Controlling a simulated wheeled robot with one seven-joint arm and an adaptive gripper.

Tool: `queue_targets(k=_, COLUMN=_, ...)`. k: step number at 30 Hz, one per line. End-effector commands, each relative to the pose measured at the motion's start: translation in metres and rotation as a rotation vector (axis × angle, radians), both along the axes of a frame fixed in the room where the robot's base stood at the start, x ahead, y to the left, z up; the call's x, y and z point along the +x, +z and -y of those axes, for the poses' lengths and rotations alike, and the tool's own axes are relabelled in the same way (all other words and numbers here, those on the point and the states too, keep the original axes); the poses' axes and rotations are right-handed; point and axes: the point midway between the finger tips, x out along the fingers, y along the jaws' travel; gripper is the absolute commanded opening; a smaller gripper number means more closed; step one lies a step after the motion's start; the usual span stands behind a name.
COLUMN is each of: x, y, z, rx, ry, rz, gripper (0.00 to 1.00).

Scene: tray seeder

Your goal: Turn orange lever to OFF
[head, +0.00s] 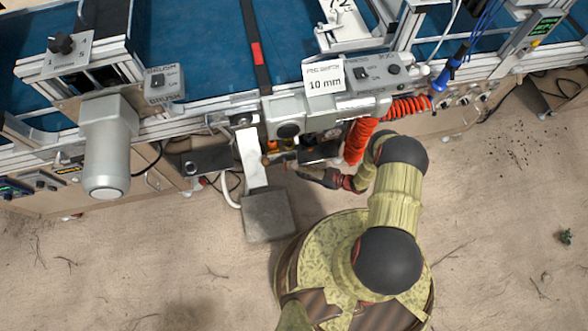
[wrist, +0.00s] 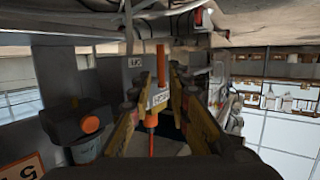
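The orange lever (wrist: 160,64) stands upright in the wrist view, in front of a grey panel. A white label (wrist: 159,97) crosses its middle, and orange shows again below it. My gripper (wrist: 160,76) is open. Its two yellow-and-black fingers lie to the left and right of the lever, with visible gaps; I see no contact. In the head view my gripper (head: 298,163) reaches under the machine's front edge, and the lever cannot be made out clearly there.
A dark box with an orange round button (wrist: 91,124) stands left of my fingers. In the head view a red coiled hose (head: 359,140) hangs beside my arm. A grey block (head: 268,215) stands left of my gripper. The floor in front is open.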

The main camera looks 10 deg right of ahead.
Motion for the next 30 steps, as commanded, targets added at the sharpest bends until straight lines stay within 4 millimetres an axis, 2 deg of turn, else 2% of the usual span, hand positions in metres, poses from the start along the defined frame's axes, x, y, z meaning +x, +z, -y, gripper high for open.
queue_targets(k=3, x=-0.010, y=0.005, z=0.017, rx=0.000, ry=-0.003, rz=0.000, gripper=0.18)
queue_targets(k=9, x=-0.021, y=0.009, z=0.031, rx=0.000, ry=-0.001, rz=-0.002, gripper=0.18)
queue_targets(k=30, x=-0.023, y=0.010, z=0.034, rx=-0.001, ry=0.001, rz=-0.001, gripper=0.18)
